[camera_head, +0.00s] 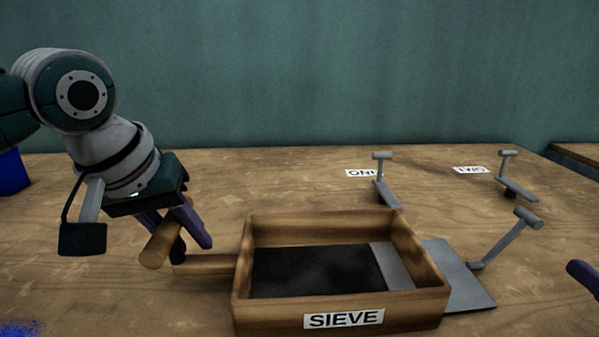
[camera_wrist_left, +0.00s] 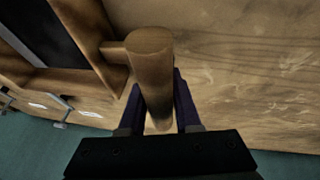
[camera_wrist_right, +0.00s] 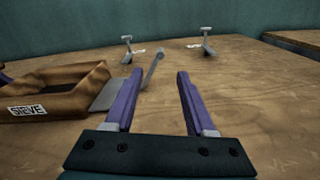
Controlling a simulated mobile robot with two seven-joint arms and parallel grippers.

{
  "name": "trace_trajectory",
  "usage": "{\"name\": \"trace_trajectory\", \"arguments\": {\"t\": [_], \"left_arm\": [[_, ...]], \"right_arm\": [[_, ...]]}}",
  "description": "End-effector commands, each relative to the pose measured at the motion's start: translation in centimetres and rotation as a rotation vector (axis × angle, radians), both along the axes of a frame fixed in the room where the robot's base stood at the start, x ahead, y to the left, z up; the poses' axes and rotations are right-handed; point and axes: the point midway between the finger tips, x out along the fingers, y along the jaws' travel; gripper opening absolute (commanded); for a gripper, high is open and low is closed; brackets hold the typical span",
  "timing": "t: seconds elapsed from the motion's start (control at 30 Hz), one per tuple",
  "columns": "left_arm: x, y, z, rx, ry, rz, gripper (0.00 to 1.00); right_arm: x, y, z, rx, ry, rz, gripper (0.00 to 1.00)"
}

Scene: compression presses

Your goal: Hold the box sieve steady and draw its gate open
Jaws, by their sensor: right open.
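The box sieve (camera_head: 340,303) is a wooden frame labelled SIEVE with a dark mesh floor, standing on the table. Its wooden T-handle (camera_head: 163,240) sticks out on the left. My left gripper (camera_head: 190,240) has its fingers on either side of the handle's crossbar, also seen in the left wrist view (camera_wrist_left: 157,85), and looks closed around it. The grey gate (camera_head: 458,280) sticks out of the sieve's right side, with part of it showing inside. Its upright handle (camera_head: 505,238) ends in a short crossbar. My right gripper (camera_wrist_right: 155,100) is open and empty, right of the gate handle.
Two grey levers stand behind the sieve, one by a label reading ONE (camera_head: 382,178) and another by a label reading TWO (camera_head: 513,175). A blue container (camera_head: 11,172) is at the far left, and blue grains (camera_head: 20,328) lie at front left. The table right of the gate is clear.

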Motion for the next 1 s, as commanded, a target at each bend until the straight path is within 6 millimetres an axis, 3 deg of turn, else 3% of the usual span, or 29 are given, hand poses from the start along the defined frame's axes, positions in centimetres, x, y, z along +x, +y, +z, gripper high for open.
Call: {"name": "trace_trajectory", "arguments": {"t": [0.03,0.27,0.63,0.77,1.0], "left_arm": [[0.0,0.0,0.0,0.000,0.001,0.000,0.38],[0.0,0.0,0.0,0.000,0.000,0.000,0.64],[-0.2,0.1,0.6,-0.001,-0.001,0.000,0.64],[-0.8,0.5,2.3,-0.001,-0.004,-0.001,0.64],[-2.9,1.4,7.2,-0.001,-0.005,-0.002,0.64]], "right_arm": [[0.0,0.0,0.0,0.000,0.000,0.000,0.55],[0.0,0.0,0.0,0.000,0.000,0.000,0.55],[0.0,0.0,0.0,0.000,0.000,0.000,0.55],[0.0,0.0,0.0,0.000,0.000,0.000,0.55],[0.0,0.0,0.0,0.000,0.000,0.000,0.55]]}}
